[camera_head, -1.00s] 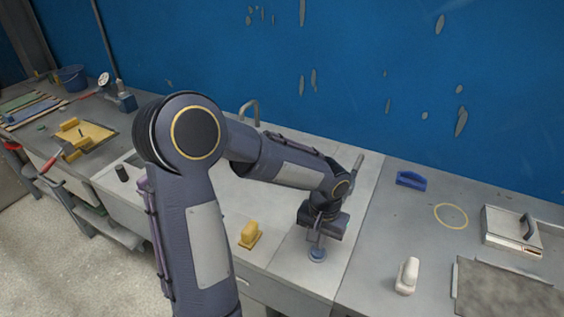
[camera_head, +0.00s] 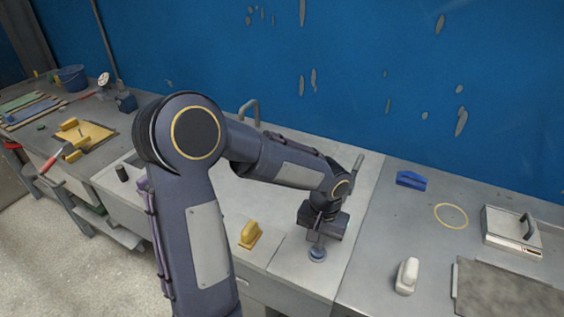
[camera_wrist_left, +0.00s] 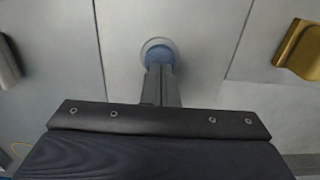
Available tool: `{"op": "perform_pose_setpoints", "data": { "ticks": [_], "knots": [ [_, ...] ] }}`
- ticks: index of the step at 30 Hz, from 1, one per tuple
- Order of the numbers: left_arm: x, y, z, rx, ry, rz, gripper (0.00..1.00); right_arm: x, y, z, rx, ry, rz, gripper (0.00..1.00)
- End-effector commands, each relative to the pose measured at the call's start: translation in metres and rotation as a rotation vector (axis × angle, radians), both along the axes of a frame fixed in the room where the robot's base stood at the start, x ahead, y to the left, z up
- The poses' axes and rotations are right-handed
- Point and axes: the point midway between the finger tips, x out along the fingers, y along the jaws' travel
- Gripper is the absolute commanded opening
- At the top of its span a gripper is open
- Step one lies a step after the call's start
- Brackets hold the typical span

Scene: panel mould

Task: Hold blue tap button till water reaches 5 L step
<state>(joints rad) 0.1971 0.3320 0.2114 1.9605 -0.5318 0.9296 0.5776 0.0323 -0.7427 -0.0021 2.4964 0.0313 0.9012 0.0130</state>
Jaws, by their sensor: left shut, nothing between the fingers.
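The blue tap button (camera_head: 317,254) is a round knob on the pale worktop, near its front edge. It also shows in the left wrist view (camera_wrist_left: 158,50), inside a pale ring. My left gripper (camera_head: 318,246) points down with its fingers together over the button, and nothing is held between them. In the left wrist view the fingertips (camera_wrist_left: 160,70) overlap the button and seem to touch it; I cannot tell how far it is pressed. A grey curved tap (camera_head: 250,108) stands at the back behind my arm. The basin and any water or 5 L step are hidden by my arm. My right gripper is not in view.
To the right are a white-handled object (camera_head: 407,275), a blue block (camera_head: 411,180), a yellow ring (camera_head: 451,215), a scale-like box (camera_head: 512,232) and a dark sheet (camera_head: 510,292). A blue wall stands behind.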

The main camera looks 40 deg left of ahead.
Motion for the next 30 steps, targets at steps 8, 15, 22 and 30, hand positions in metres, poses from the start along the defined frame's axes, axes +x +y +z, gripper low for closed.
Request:
{"op": "perform_pose_setpoints", "data": {
  "ticks": [8, 15, 22, 30],
  "knots": [
    [0.000, 0.000, -0.005, 0.000, 0.000, 0.000, 0.00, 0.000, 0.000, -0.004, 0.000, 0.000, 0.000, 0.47],
    [0.000, 0.000, -0.013, 0.000, 0.000, 0.000, 0.00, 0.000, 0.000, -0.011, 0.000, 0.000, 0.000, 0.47],
    [0.000, 0.000, -0.019, 0.000, 0.000, -0.001, 0.00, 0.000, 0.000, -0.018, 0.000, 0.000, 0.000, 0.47],
    [0.000, 0.000, -0.021, 0.000, 0.001, -0.001, 0.00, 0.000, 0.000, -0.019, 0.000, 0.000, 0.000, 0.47]
  ]
}}
